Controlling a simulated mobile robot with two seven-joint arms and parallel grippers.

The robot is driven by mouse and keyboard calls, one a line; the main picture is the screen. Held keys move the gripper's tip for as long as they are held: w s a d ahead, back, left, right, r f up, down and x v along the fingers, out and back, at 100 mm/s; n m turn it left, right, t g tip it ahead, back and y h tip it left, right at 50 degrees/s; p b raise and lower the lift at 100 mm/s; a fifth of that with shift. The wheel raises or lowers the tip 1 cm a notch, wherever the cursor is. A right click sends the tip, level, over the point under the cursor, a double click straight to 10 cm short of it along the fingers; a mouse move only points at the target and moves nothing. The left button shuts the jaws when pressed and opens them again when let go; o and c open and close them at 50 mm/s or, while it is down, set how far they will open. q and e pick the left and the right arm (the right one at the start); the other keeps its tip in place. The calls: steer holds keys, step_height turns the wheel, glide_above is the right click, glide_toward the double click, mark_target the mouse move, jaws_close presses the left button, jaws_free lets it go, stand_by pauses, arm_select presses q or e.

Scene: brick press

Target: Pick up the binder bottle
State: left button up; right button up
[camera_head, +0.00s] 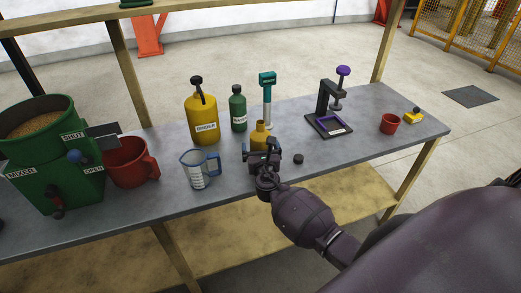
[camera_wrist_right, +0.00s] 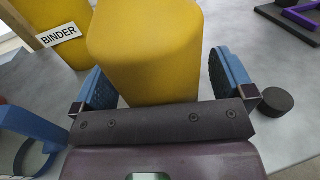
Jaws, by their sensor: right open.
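A small yellow bottle (camera_head: 259,137) with an open neck stands upright on the bench; no label shows on it. My right gripper (camera_head: 262,155) is open at its near side. In the right wrist view its blue-padded fingers (camera_wrist_right: 160,82) stand on either side of the yellow bottle (camera_wrist_right: 150,50), with gaps visible. A larger yellow jug (camera_head: 201,112) labelled BINDER, with a dark top, stands behind and to the left. Its label also shows in the wrist view (camera_wrist_right: 59,35). My left gripper is not in view.
A clear measuring jug (camera_head: 197,170) with a blue handle stands left of my right gripper, and a black disc (camera_head: 298,158) lies to its right. A green bottle (camera_head: 238,108) and a teal-headed tool (camera_head: 267,95) stand behind. A black press (camera_head: 329,115) stands further right.

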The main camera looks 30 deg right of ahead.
steer(key=shift+c, duration=0.5)
steer(key=c, duration=1.2)
steer(key=shift+r, duration=0.1)
steer(key=shift+c, duration=0.2)
steer(key=shift+r, duration=0.15)
